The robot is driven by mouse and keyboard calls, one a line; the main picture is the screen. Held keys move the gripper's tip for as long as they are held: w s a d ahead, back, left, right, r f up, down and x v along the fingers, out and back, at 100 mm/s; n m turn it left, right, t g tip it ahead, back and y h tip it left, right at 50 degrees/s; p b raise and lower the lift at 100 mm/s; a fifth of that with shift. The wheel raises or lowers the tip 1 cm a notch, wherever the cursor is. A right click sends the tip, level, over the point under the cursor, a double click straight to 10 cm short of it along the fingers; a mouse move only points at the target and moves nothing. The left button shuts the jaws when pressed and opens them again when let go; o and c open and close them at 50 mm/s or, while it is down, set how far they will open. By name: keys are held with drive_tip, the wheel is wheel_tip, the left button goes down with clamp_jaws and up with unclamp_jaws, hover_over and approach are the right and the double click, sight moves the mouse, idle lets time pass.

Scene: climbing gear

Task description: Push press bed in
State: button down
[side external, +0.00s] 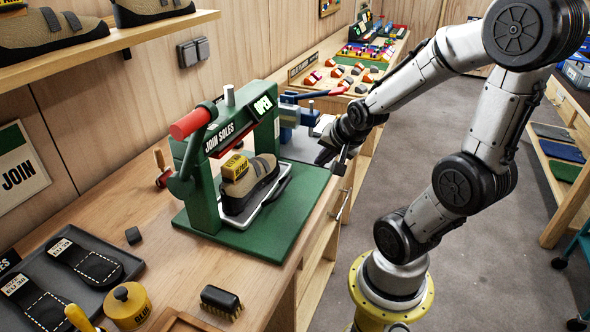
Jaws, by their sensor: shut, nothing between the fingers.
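My gripper (325,157) is shut and empty, just beyond the bed's right end, above the far right corner of the green base (243,239). I cannot tell whether it touches the bed.
A dark tray (104,299) with soles, a yellow tin (129,304) and a brush (221,301) lie on the bench in front. A blue clamp-like tool (290,113) stands behind the press. A shelf (100,52) with shoes hangs above.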

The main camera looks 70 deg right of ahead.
sight(279, 167)
drive_tip(key=shift+x, duration=4.65)
drive_tip(key=shift+w+f, duration=0.25)
drive_tip(key=shift+w, duration=1.9)
drive_tip(key=shift+w, duration=2.2)
